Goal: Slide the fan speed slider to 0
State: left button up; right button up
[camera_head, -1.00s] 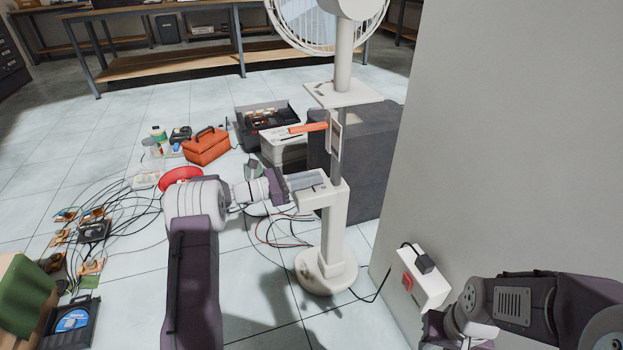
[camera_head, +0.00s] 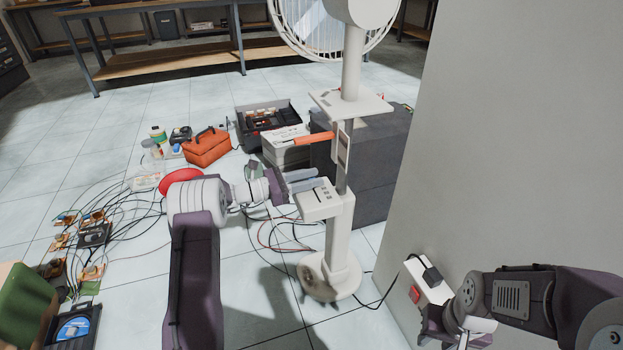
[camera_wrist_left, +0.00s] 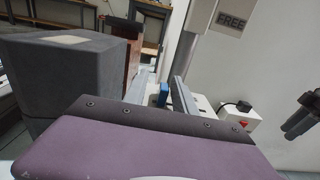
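The white floor fan (camera_head: 330,270) stands upright, with its white control box (camera_head: 318,199) sticking out low on the pole. Dark markings or slots show on the box top; the slider's setting is too small to read. My left gripper (camera_head: 308,180) is just left of and above the box, its two grey fingers apart and nothing held. My right gripper (camera_head: 442,330) is low at the right, partly hidden.
A dark grey cabinet-like block (camera_head: 380,150) stands behind the fan. A wall (camera_head: 510,130) fills the right, with a white socket box (camera_head: 425,282) and cord. An orange toolbox (camera_head: 207,147), a red round object (camera_head: 180,179) and loose cables lie left. Floor at front centre is clear.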

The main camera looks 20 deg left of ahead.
pick_arm(q)
jog(key=shift+s+a+r+p, duration=0.15)
jog(key=shift+s+a+p, duration=0.1)
jog(key=shift+p, duration=0.1)
jog(key=p+v, duration=0.4)
jog(key=v, duration=0.4)
jog(key=shift+s+a, duration=0.15)
jog(key=shift+s, duration=0.05)
